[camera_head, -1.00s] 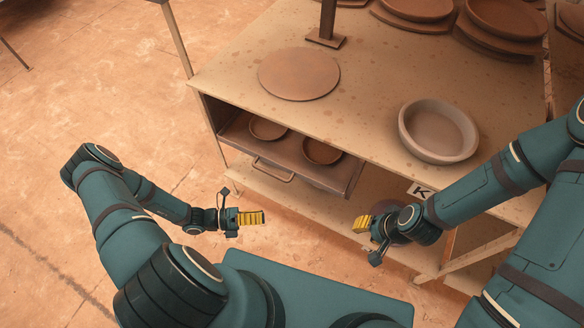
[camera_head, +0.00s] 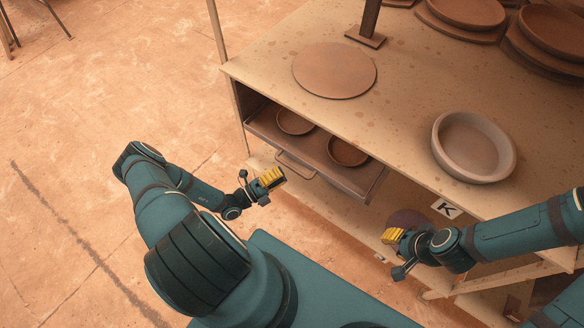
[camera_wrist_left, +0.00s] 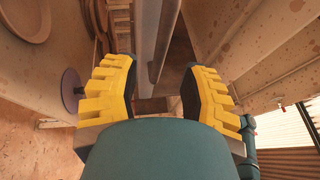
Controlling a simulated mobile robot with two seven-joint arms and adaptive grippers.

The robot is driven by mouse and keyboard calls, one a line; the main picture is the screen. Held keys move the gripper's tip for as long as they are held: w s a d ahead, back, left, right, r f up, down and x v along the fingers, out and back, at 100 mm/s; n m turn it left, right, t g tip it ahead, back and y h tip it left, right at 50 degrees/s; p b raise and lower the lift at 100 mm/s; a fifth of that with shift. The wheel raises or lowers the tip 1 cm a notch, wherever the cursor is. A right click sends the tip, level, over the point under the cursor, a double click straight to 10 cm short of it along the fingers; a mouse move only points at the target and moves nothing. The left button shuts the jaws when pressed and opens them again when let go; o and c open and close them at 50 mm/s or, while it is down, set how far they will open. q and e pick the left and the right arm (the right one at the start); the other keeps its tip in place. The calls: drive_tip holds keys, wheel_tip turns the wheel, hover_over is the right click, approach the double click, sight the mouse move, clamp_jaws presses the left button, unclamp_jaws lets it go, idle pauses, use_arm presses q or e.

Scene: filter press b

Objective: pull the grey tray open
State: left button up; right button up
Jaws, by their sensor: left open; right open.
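The grey tray (camera_head: 345,181) looks brownish grey and sits like a drawer under the table top, with its front part showing past the edge. It holds two small brown bowls (camera_head: 295,122). A bar handle (camera_head: 295,166) is on its front. My left gripper (camera_head: 272,178) is open and empty, just in front of the handle and apart from it in the head view. In the left wrist view, long grey edges (camera_wrist_left: 166,45) run beyond the open fingers (camera_wrist_left: 157,88); I cannot tell which is the handle. My right gripper (camera_head: 393,237) is open, below the table's front edge.
The table top (camera_head: 400,105) overhangs the tray and carries a flat brown disc (camera_head: 334,70), a pale round dish (camera_head: 473,147) and stacked brown dishes behind. A "K" label (camera_head: 446,208) marks the front edge.

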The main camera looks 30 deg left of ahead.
sight(292, 168)
use_arm(q)
drive_tip(key=shift+x, duration=2.4)
clamp_jaws()
